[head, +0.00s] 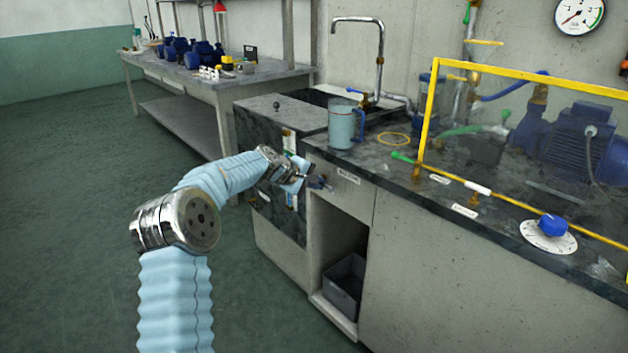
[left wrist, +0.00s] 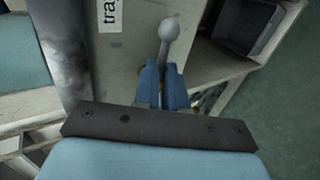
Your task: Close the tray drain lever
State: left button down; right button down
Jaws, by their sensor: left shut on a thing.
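The tray drain lever (left wrist: 168,32) is a thin grey stem with a round grey knob. It stands out of the cabinet front beside a white label (left wrist: 110,14) reading "tra", the rest cut off. My left gripper (left wrist: 163,78) has its blue fingers shut on the lever's stem, with the knob showing beyond the fingertips. In the head view my left gripper (head: 308,180) is at the cabinet front just under the worktop edge, left of a small white label (head: 348,175). The lever's base and its exact angle are hard to see there. My right gripper is in neither view.
The dark worktop holds a clear jug (head: 341,125), a yellow ring (head: 394,139) and a yellow-framed guard (head: 428,115) around a blue pump (head: 575,140). Below the lever, an open cabinet bay holds a grey bin (head: 345,283). Floor at the left is clear.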

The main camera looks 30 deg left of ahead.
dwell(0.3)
pick_arm(q)
jog(key=c, duration=1.2)
grip_release()
jog(key=shift+s+a, duration=0.1)
jog(key=b+v, duration=0.2)
jog(key=v, duration=1.1)
jog(key=shift+s+r, duration=0.2)
jog(key=shift+r, duration=0.05)
jog(key=shift+f, duration=0.1)
